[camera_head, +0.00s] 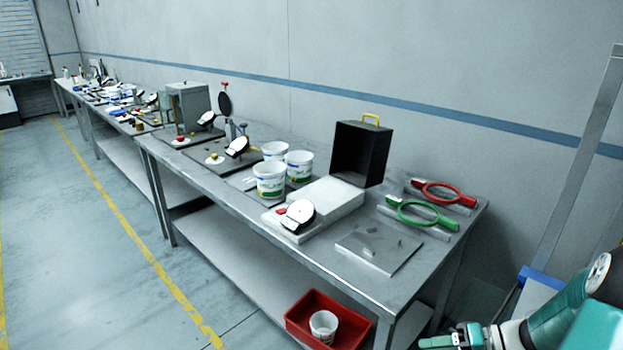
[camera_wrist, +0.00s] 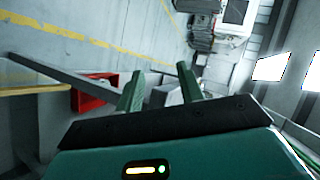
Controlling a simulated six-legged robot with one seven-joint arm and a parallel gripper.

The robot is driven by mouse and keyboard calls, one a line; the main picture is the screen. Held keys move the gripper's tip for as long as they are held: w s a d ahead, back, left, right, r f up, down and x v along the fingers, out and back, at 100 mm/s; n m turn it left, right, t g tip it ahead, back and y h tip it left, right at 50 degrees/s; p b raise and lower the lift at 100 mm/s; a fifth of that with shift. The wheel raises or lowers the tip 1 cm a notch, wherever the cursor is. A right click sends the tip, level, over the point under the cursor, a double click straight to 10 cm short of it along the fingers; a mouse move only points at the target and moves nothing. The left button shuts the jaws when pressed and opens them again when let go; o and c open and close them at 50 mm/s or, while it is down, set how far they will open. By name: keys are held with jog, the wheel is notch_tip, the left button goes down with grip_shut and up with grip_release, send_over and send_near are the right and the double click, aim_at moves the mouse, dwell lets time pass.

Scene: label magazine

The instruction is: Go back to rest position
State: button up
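My gripper (camera_head: 452,338) shows at the bottom right of the head view, in front of the table's right end and apart from it. In the wrist view my gripper (camera_wrist: 158,82) has its two green fingers spread apart, with nothing held between them. The teal arm enters from the lower right corner of the head view. The steel table (camera_head: 310,262) stands ahead and to the left of the gripper.
On the table are white tubs (camera_head: 270,181), a black open box (camera_head: 358,155), a green-handled ring (camera_head: 422,213), a red-handled ring (camera_head: 443,193) and a flat metal plate (camera_head: 378,249). A red bin (camera_head: 328,328) holding a white tub is below. Floor at left is clear.

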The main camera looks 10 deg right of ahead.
jog(key=s+a+r+h, duration=0.4)
jog(key=a+r+h, duration=0.2)
jog(key=a+r, duration=0.3)
jog(key=s+a+r+n+h, duration=0.1)
jog(key=s+a+r+h, duration=0.4)
jog(key=a+r, duration=0.3)
notch_tip(320, 180, up, 2)
jog(key=shift+s+a+r+n+t+h, duration=0.15)
jog(key=shift+s+a+n+t+h, duration=0.15)
jog(key=shift+h, duration=0.2)
jog(key=shift+w, duration=0.1)
